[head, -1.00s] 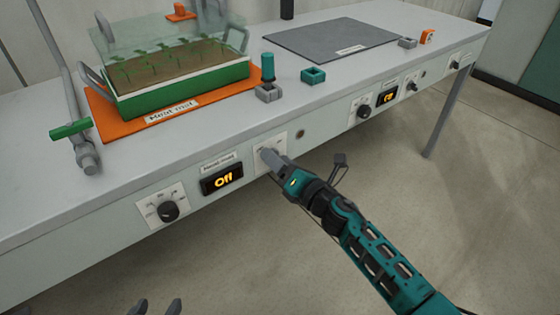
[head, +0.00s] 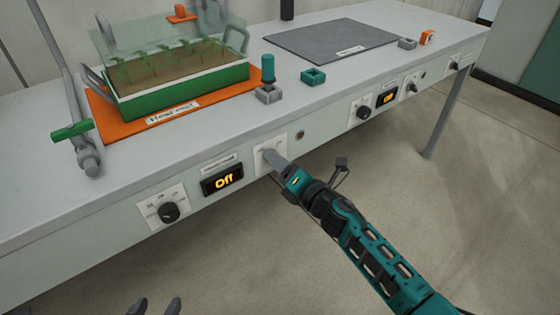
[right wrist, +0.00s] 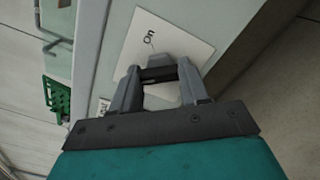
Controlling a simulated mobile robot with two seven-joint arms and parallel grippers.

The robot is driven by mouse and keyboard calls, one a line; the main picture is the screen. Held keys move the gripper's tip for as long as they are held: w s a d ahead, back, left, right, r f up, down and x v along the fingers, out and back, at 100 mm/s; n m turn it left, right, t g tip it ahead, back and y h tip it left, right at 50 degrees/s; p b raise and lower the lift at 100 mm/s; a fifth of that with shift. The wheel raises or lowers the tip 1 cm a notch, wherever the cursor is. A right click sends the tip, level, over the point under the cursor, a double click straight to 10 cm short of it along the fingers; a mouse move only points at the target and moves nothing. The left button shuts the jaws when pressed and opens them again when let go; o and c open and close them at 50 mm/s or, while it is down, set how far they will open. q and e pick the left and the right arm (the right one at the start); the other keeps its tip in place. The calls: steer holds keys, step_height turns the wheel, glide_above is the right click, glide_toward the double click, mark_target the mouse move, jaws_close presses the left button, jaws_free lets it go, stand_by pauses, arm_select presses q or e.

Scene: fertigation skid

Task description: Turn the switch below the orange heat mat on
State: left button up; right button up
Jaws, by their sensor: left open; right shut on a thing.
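The orange heat mat (head: 112,130) lies on the bench under a green tray of seedlings. Right of the display is a pale switch plate (head: 283,141). My right gripper (head: 270,156) is at this plate and hides the switch in the head view. In the right wrist view the gripper (right wrist: 158,82) is shut on the dark switch (right wrist: 156,73), in front of the plate (right wrist: 180,32), which bears an "On" mark. My left gripper (head: 157,307) is open and empty at the bottom edge, partly cut off.
A black dial (head: 168,211) sits left of the display. Farther right on the bench front are another dial (head: 363,111) and a lit display (head: 387,98). A grey mat (head: 335,40) and small blocks lie on the bench top. The floor in front is clear.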

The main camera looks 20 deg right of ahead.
steer(key=shift+m+p, duration=3.1)
steer(key=shift+m, duration=5)
steer(key=o, duration=1.1)
steer(key=shift+c, duration=0.2)
